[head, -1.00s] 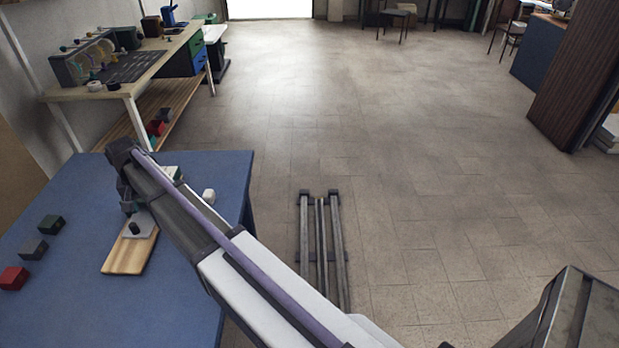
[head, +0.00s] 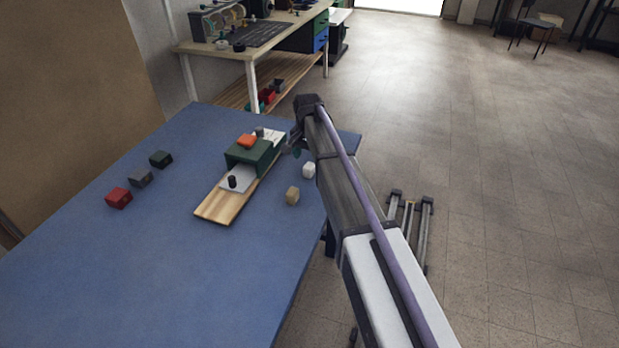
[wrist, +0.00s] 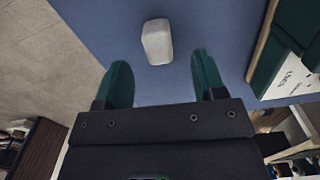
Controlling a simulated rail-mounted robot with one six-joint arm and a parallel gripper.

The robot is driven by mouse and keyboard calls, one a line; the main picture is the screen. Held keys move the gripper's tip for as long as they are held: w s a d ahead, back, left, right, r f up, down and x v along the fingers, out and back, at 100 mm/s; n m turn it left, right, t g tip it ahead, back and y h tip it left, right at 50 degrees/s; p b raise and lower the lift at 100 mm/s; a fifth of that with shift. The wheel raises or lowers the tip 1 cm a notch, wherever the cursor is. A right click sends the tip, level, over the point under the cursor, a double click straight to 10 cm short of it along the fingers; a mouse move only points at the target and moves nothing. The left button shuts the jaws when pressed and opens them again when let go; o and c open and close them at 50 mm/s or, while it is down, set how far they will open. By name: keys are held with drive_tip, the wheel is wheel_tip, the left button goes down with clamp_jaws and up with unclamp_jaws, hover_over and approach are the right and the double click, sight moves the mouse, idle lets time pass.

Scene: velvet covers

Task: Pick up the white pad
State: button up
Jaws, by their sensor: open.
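The white pad (head: 309,170) is a small rounded block on the blue table, near its right edge. In the wrist view the white pad (wrist: 157,41) lies ahead of my fingertips, roughly centred between them and apart from both. My gripper (wrist: 163,75) has two green fingers spread open with nothing between them. In the head view my arm reaches over the table's right side, and my gripper (head: 296,148) is partly hidden by the arm, just beyond the white pad.
A wooden board (head: 212,208) with a green bridge-like block (head: 249,155) stands left of the pad. A tan block (head: 292,195) sits nearer. Red (head: 119,197), grey (head: 140,178) and dark green (head: 161,158) blocks line the left. The table's front (head: 190,280) is clear.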

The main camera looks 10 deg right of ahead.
sight(309, 165)
drive_tip(key=f+b, duration=0.5)
drive_tip(key=shift+d+f, duration=0.2)
drive_tip(key=shift+r, duration=0.25)
drive_tip(key=shift+c, duration=0.2)
drive_tip(key=c, duration=1)
drive_tip(key=shift+o, duration=0.2)
wheel_tip(309, 165, up, 10)
drive_tip(key=p, duration=1)
drive_tip(key=shift+r, duration=0.2)
drive_tip(key=shift+f, duration=0.2)
drive_tip(key=shift+o, duration=1.4)
drive_tip(key=shift+c, duration=1.1)
